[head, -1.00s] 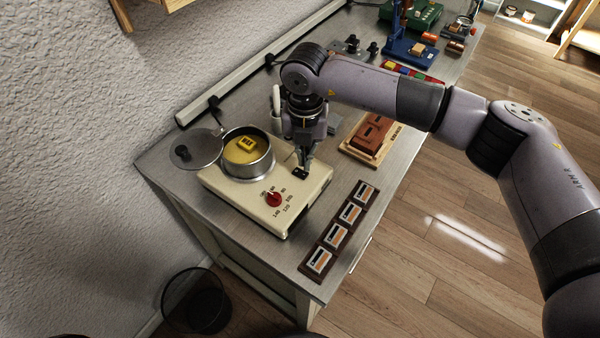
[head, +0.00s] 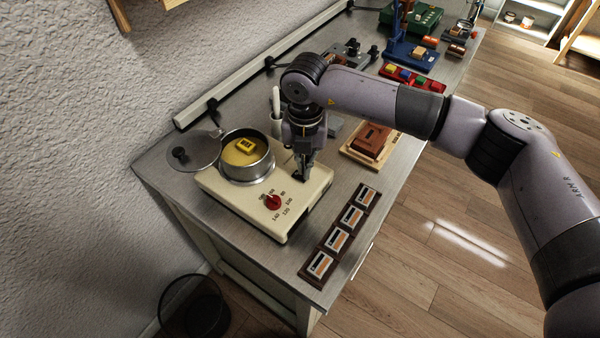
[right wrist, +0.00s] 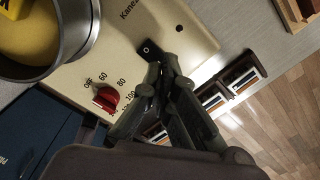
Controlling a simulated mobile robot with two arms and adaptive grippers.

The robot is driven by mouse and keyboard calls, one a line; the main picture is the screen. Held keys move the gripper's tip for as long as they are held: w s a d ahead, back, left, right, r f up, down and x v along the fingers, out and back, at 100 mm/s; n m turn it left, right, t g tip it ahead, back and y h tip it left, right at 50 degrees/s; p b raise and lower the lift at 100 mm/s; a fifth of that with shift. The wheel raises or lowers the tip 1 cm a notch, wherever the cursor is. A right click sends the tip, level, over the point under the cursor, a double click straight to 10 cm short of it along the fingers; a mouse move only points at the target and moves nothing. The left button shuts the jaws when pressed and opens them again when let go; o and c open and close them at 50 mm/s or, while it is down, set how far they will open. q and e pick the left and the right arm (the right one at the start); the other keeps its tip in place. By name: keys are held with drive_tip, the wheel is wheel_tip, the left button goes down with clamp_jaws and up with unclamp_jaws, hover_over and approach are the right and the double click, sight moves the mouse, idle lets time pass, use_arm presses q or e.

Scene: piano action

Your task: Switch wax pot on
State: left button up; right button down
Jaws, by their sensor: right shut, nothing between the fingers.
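The wax pot is a cream heater base (head: 237,199) with a round metal pan (head: 262,171) of yellow wax; it also shows in the right wrist view (right wrist: 103,55). A red dial (head: 273,202) with temperature marks sits on its front part and shows in the right wrist view (right wrist: 106,98). A small black switch (right wrist: 148,48) sits on the top face beyond the dial. My right gripper (head: 303,176) is shut and empty, its fingertips at the switch and partly covering it in the head view. I cannot tell whether they touch. My left gripper is out of view.
A grey lid (head: 196,152) lies left of the pan. A strip of labelled cards (head: 338,238) lies along the front edge. A wooden tray with a brown block (head: 372,140) lies to the right. A wire bin (head: 193,305) stands on the floor.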

drive_tip(key=shift+f+b, duration=1)
drive_tip(key=shift+f, duration=0.15)
idle(1.0)
drive_tip(key=shift+r+p, duration=1.5)
drive_tip(key=shift+r, duration=2.05)
